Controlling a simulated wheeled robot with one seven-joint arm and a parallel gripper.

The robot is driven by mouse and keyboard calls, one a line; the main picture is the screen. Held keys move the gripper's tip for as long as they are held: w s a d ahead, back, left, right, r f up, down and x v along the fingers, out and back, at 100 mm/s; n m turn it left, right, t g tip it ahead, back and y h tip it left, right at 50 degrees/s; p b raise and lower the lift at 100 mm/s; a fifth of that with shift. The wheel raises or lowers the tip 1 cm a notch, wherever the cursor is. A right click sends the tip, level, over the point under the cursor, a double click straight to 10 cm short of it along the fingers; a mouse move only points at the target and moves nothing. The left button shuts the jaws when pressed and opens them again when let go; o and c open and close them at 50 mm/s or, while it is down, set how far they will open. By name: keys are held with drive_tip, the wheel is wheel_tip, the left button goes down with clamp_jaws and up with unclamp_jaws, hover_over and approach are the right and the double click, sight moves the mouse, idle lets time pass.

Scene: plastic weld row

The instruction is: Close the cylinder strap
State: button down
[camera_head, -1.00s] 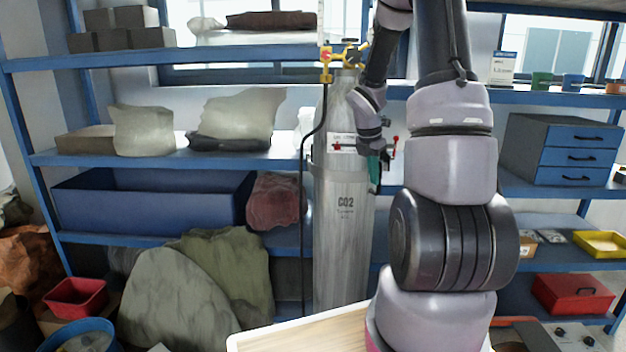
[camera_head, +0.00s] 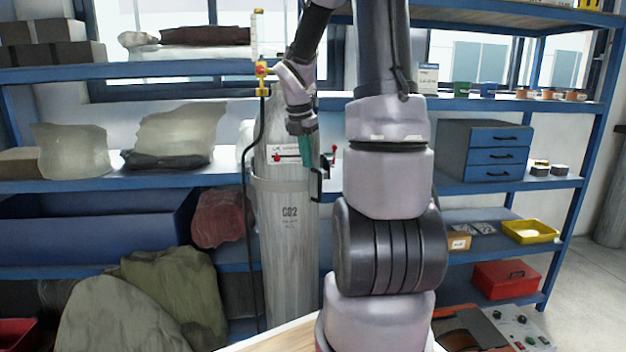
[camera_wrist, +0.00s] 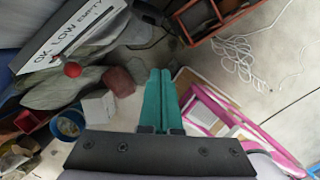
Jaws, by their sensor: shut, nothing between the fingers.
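The tall grey CO2 cylinder (camera_head: 285,240) stands upright in front of the shelf in the head view. A grey band, which looks like the strap (camera_head: 278,184), runs across it just below the label plate. A black bracket or handle (camera_head: 318,186) is at its right side; whether the strap is fastened there I cannot tell. My gripper (camera_head: 306,168) points down at the cylinder's upper right side, near the label plate and above the band's level. Its teal fingers (camera_wrist: 159,85) are together and empty in the wrist view. Contact with the cylinder cannot be told.
A red-knobbed part (camera_head: 333,152) sits close right of my fingers. The label plate with a red knob (camera_wrist: 72,69) shows in the wrist view. A yellow valve (camera_head: 262,70) and dark hose (camera_head: 246,200) are at the cylinder's left. Blue shelves (camera_head: 230,179) stand behind.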

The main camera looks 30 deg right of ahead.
sight(320, 185)
drive_tip(key=w+d+f+n, duration=0.1)
drive_tip(key=d+f+n, duration=0.1)
drive_tip(key=f, duration=0.3)
drive_tip(key=w+d+f+n+t, duration=0.1)
drive_tip(key=d+f+n, duration=0.1)
drive_tip(key=f, duration=0.3)
drive_tip(key=shift+w+d+f, duration=0.15)
drive_tip(key=shift+w+d, duration=0.25)
drive_tip(key=shift+d, duration=0.3)
drive_tip(key=shift+w+d, duration=0.1)
drive_tip(key=shift+d, duration=0.2)
drive_tip(key=w+d, duration=0.2)
drive_tip(key=d, duration=0.1)
drive_tip(key=shift+w, duration=0.1)
